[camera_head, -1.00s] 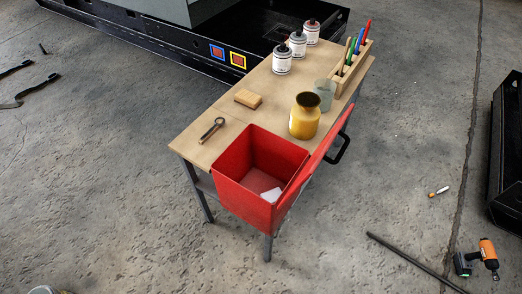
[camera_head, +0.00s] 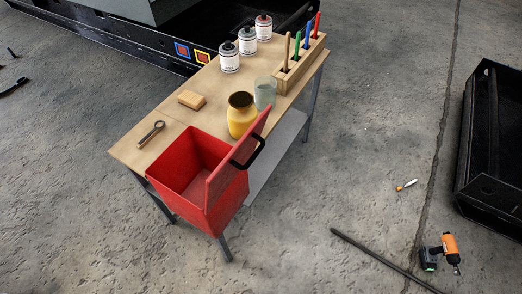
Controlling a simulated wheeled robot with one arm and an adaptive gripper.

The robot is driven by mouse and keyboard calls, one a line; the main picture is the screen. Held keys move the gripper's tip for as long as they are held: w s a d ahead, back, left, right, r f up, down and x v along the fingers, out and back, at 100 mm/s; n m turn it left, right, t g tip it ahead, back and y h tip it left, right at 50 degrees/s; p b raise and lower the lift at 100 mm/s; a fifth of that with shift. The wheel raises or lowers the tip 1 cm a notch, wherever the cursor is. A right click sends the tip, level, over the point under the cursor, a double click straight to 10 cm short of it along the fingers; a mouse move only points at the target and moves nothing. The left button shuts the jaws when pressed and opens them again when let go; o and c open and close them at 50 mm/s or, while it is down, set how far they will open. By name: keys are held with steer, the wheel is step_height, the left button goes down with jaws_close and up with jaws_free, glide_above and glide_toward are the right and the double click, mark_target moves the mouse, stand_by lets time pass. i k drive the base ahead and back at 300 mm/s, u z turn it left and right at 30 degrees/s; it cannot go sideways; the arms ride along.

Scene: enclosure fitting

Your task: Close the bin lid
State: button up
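The red bin (camera_head: 176,163) stands at the near end of the wooden table, its opening facing up. Its red lid (camera_head: 236,160) is hinged along the right side and stands tilted up from that edge, partly open. A black handle (camera_head: 250,153) sits on the lid's outer face. The left part of the bin's inside shows; the lid hides the rest. My gripper is not in view.
On the table (camera_head: 150,115) are a yellow jar (camera_head: 241,117) close behind the lid, a glass (camera_head: 265,93), a wooden block (camera_head: 192,99), a magnifier-like tool (camera_head: 151,133), several bottles and a marker holder (camera_head: 300,68). A drill (camera_head: 441,252) and rod lie on the floor.

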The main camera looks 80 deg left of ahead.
mark_target(243, 154)
steer(key=u, duration=2.95)
steer(key=k, duration=0.5)
steer(key=u, duration=0.55)
steer(key=i, duration=0.5)
steer(key=z, duration=0.05)
